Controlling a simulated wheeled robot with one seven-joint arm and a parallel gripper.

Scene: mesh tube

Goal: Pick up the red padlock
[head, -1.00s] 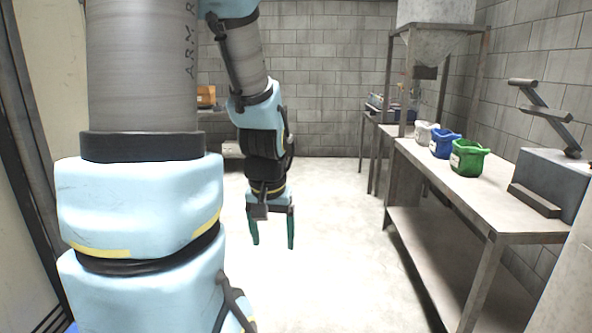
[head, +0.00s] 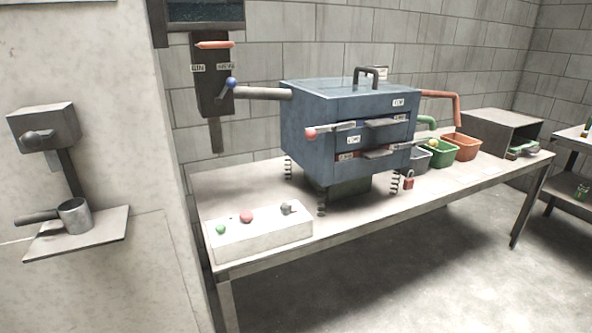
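The red padlock (head: 409,183) is small and stands on the workbench (head: 237,185) near its front edge. It is just right of the spring foot at the front right corner of a blue machine (head: 300,130), and in front of the bins. Its dark shackle faces up. I cannot tell whether it touches the spring. My gripper is out of view in the head view now.
A white button box (head: 262,238) sits at the bench's left front. Grey, green (head: 440,153) and orange (head: 466,147) bins stand right of the machine. Levers with knobs project from the machine's front. Open floor (head: 400,270) lies before the bench.

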